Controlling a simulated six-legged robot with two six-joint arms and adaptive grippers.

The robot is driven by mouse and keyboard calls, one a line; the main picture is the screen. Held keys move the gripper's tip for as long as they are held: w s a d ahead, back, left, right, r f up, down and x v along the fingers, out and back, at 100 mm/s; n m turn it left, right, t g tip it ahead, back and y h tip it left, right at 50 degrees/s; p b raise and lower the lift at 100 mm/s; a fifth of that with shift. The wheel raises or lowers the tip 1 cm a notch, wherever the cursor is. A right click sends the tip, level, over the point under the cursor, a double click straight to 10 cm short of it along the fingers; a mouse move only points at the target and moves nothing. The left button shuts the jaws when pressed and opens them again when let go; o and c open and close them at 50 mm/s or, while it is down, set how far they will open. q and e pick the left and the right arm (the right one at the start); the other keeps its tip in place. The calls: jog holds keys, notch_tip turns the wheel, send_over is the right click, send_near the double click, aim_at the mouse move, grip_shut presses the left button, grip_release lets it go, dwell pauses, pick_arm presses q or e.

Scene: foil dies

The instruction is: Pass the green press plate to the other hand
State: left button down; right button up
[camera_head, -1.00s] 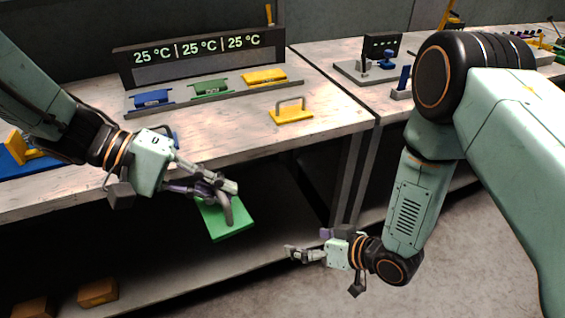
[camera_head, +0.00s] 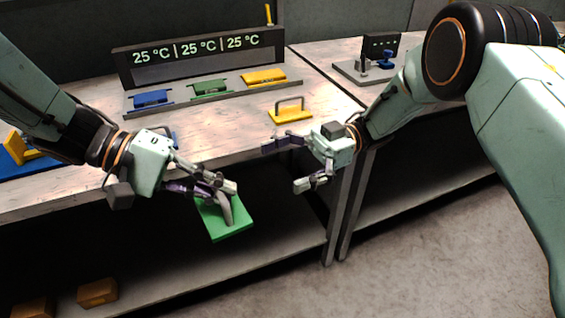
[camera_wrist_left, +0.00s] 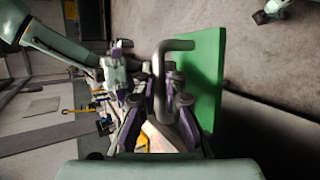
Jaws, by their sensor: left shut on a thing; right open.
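The green press plate (camera_head: 232,226) is a flat green square with a grey bar handle (camera_wrist_left: 160,75). My left gripper (camera_head: 228,190) is shut on the plate's handle and holds it in the air in front of the table edge. In the left wrist view the green plate (camera_wrist_left: 207,70) stands just beyond the fingers, with the handle between them. My right gripper (camera_head: 282,166) is open and empty, up and to the right of the plate, in front of the table edge. Its fingers point left and do not touch the plate.
A yellow plate with a handle (camera_head: 290,115) lies on the table (camera_head: 220,140) near its right corner. Blue, green and yellow pieces sit on a rack (camera_head: 205,97) below the temperature display (camera_head: 198,50). A lower shelf (camera_head: 200,270) holds brown boxes (camera_head: 97,292).

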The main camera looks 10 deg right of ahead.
jog(key=x, duration=1.2)
jog(key=shift+s+d, duration=0.15)
jog(key=shift+s, duration=0.05)
pick_arm(q)
jog(key=shift+s, duration=0.15)
pick_arm(e)
jog(key=shift+w, duration=0.15)
jog(key=c, duration=1.6)
pick_arm(q)
jog(key=c, duration=1.4)
grip_release()
pick_arm(e)
jog(key=shift+r, duration=0.1)
pick_arm(q)
jog(key=shift+o, duration=0.2)
jog(key=shift+w+a+r, duration=0.1)
jog(key=shift+w, duration=0.1)
